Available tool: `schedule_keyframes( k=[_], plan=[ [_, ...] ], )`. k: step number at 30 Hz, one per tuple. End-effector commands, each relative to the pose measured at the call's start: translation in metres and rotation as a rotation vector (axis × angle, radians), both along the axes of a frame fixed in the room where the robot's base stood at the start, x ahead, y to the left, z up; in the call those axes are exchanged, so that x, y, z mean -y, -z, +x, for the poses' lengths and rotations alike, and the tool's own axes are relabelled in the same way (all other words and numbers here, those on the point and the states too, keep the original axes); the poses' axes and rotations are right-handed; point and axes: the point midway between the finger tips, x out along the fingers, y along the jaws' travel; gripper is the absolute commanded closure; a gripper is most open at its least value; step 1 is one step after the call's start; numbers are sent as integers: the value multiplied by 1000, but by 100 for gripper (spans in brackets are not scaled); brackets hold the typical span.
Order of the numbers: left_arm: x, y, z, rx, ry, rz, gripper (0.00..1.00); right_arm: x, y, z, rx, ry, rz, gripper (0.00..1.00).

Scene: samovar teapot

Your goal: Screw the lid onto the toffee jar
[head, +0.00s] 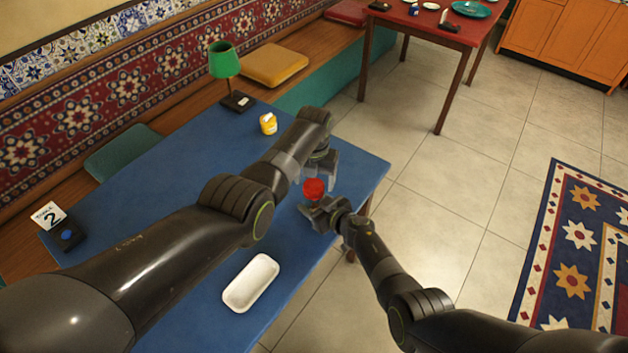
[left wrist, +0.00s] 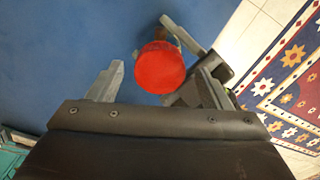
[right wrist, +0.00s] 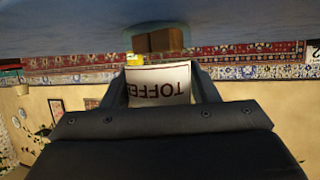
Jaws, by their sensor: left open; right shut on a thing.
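The red lid (head: 314,187) shows above my right gripper (head: 322,212) in the head view. In the left wrist view the lid (left wrist: 160,68) is seen from above, between the fingers of my left gripper (left wrist: 162,76). The left gripper is open around the lid, with a gap at its left finger. My right gripper is shut on the toffee jar (right wrist: 160,83), whose white label reads TOFFEE upside down in the right wrist view. The lid is over the jar and hides most of it from above. I cannot tell whether it is seated.
The blue table (head: 200,300) holds a white tray (head: 251,283), a yellow tin (head: 268,124), a green lamp (head: 224,62) and a number 2 card (head: 48,215). The grippers are near its right edge. Tiled floor (head: 440,200) is open to the right.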

Motion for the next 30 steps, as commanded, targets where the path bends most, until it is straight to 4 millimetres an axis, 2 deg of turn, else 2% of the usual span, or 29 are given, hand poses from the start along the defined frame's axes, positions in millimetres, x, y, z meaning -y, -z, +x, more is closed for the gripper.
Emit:
schedule_keyframes(
  k=[6,9,17,19,22,26,30],
  plan=[
    [1,-27,0,2,-3,0,28,0,0,0,-1,0,-1,100],
    [1,-34,0,0,-4,1,28,0,0,0,-1,0,-1,100],
    [0,-36,-1,-2,-5,2,28,0,0,0,-1,0,0,100],
    [1,-36,0,-2,-5,2,31,0,0,0,-1,0,0,100],
    [1,-36,0,-1,-26,1,31,0,0,0,-1,0,1,100],
    [1,-37,0,-1,-123,1,31,0,0,0,-1,-1,1,100],
    [0,-38,0,0,-317,2,31,0,0,0,-1,-1,1,100]
  ],
)
